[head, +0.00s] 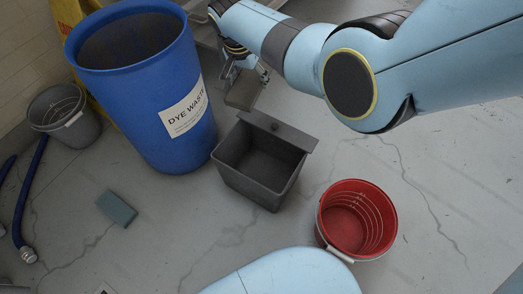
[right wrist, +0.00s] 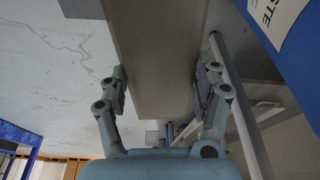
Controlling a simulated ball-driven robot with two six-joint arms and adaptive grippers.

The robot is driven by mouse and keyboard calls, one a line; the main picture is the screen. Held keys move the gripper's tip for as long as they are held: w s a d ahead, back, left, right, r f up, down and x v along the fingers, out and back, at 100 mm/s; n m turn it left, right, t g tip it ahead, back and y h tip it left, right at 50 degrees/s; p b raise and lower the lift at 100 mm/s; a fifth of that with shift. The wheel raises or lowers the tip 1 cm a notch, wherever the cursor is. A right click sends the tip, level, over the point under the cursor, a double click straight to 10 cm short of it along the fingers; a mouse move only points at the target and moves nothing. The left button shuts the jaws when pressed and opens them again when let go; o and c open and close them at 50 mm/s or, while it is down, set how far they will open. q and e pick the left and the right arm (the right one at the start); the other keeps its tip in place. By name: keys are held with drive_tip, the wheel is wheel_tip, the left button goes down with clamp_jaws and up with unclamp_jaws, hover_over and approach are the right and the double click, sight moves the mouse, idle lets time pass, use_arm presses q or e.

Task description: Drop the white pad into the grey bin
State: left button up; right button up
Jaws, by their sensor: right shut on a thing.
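My right gripper (head: 247,76) is shut on a flat block-shaped pad (head: 242,93), which looks greyish in this light and is the only candidate for the white pad. In the right wrist view the pad (right wrist: 155,60) sits between both fingers and extends away from the palm. The open, rectangular grey bin (head: 245,187) stands on the floor just below it in the head view, and looks empty. The pad appears beyond the bin's far left edge, apart from it; its exact height is hard to tell. My left gripper is not in view.
A tall blue dye-waste drum (head: 150,110) stands close left of the bin. A red bucket (head: 357,219) stands to its right. A teal pad (head: 117,209) lies on the floor. A round grey bucket (head: 72,126) and blue hose (head: 22,205) are far left.

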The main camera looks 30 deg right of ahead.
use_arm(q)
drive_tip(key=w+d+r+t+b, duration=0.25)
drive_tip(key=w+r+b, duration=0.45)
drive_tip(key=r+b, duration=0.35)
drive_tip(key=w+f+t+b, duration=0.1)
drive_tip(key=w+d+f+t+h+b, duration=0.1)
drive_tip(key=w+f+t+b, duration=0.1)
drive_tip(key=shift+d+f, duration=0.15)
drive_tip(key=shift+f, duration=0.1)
use_arm(e)
drive_tip(key=s+f+m+g, duration=0.1)
drive_tip(key=s+f+m, duration=0.3)
drive_tip(key=f, duration=0.3)
drive_tip(key=s+f+m+g, duration=0.1)
drive_tip(key=s+f+m, duration=0.3)
drive_tip(key=f, duration=0.4)
drive_tip(key=shift+s+f+m+y, duration=0.2)
drive_tip(key=shift+s+m+y, duration=0.15)
drive_tip(key=shift+s, duration=0.35)
drive_tip(key=shift+d, duration=0.1)
drive_tip(key=o, duration=1.4)
